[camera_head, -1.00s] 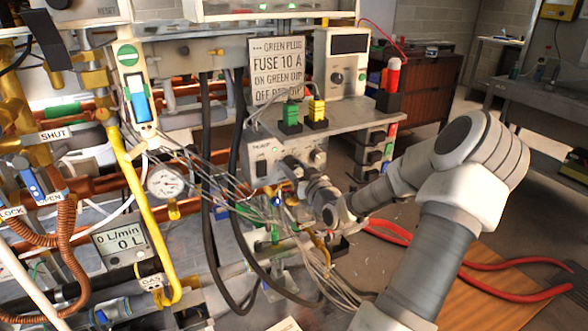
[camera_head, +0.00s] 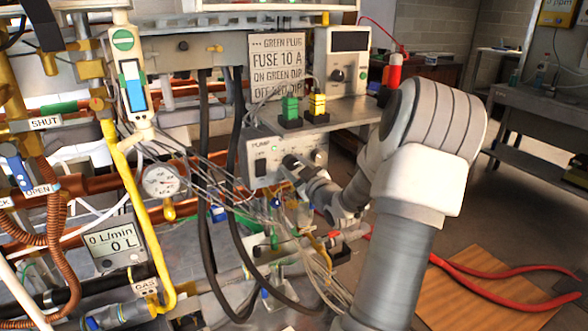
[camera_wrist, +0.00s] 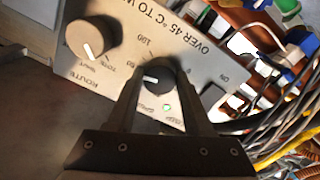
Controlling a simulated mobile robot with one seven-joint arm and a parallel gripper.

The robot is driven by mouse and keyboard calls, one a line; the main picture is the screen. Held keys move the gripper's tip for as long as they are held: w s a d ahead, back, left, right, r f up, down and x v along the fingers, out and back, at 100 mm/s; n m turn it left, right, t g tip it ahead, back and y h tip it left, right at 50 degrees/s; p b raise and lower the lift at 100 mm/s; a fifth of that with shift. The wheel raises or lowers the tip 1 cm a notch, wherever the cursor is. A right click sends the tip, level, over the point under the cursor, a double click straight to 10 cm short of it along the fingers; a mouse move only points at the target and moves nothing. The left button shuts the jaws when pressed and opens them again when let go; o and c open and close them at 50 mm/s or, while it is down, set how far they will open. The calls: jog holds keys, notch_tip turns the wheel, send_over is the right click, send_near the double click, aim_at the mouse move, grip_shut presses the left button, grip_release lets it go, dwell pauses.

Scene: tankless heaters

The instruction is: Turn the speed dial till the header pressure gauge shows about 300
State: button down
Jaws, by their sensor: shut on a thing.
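The grey pump panel (camera_head: 262,150) carries a small round black dial with a white pointer mark (camera_wrist: 152,78). In the wrist view the dial (camera_wrist: 160,85) sits between the two fingers of my gripper (camera_wrist: 160,80), which is shut on it. Its lettering appears upside down, with 50 and 100 near it; the name is hard to read. In the head view my gripper (camera_head: 293,163) reaches the panel front and hides the dial. A round white gauge with a dark needle (camera_head: 160,181) stands left of the panel; its label and reading are too small to tell.
A larger beige knob (camera_wrist: 93,38) marked ROUTE is beside the dial. Loose wires (camera_head: 300,240) hang below the panel. Black hoses (camera_head: 207,200) and a yellow pipe (camera_head: 130,190) run to the left.

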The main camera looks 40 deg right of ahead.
jog(key=shift+c, duration=1.5)
grip_release()
jog(key=p+v, duration=0.3)
jog(key=v, duration=1.4)
jog(key=shift+s+p, duration=0.25)
jog(key=shift+p, duration=0.1)
